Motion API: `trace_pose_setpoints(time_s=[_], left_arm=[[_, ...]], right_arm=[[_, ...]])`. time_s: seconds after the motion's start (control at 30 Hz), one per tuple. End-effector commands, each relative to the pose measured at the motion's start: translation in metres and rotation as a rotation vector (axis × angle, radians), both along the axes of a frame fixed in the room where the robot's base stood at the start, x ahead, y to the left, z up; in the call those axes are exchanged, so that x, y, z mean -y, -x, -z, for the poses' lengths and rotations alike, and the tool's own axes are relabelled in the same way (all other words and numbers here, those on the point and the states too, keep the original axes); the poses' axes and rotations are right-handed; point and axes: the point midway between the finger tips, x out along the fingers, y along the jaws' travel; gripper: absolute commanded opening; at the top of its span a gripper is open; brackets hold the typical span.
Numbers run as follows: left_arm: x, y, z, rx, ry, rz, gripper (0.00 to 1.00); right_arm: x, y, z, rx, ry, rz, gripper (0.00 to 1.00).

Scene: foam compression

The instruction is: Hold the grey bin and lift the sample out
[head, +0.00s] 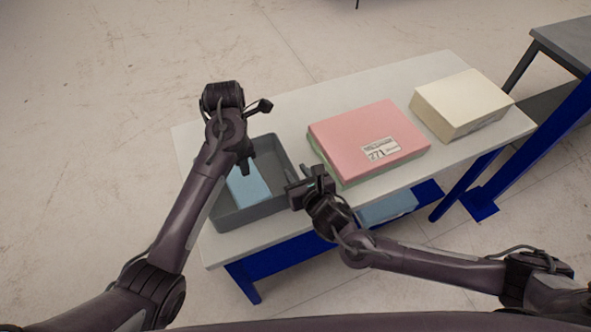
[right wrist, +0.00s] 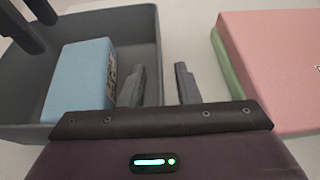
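The grey bin (head: 275,196) stands at the left end of the table; it also shows in the right wrist view (right wrist: 135,22). The sample, a light blue block (head: 248,188) with dark print on one side, lies inside it, and shows in the right wrist view (right wrist: 78,75). My left gripper (head: 245,163) is over the bin near the block's far end; its two dark fingers (right wrist: 32,22) look apart and empty. My right gripper (head: 298,190) is at the bin's right wall. Its fingers (right wrist: 158,85) are apart, one on each side of the wall's line; contact cannot be told.
A pink slab (head: 360,130) with a label lies on a green layer (head: 330,165) right of the bin. A cream block (head: 460,100) stands at the table's right end. The white table top (head: 290,105) is clear behind the bin.

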Motion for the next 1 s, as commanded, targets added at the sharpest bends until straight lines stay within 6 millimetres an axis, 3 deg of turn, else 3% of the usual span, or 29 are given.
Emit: trace_pose_setpoints(time_s=[0.2, 0.47, 0.7, 1.0], left_arm=[[0.000, 0.000, 0.000, 0.000, 0.000, 0.000, 0.36], [0.000, 0.000, 0.000, 0.000, 0.000, 0.000, 0.36], [0.000, 0.000, 0.000, 0.000, 0.000, 0.000, 0.36], [0.000, 0.000, 0.000, 0.000, 0.000, 0.000, 0.36]], right_arm=[[-0.005, -0.014, 0.006, 0.000, 0.000, 0.000, 0.29], [-0.005, -0.015, 0.006, 0.000, -0.001, -0.001, 0.29], [-0.005, -0.015, 0.006, -0.001, -0.001, -0.001, 0.02], [-0.005, -0.015, 0.007, -0.001, 0.000, -0.001, 0.00]])
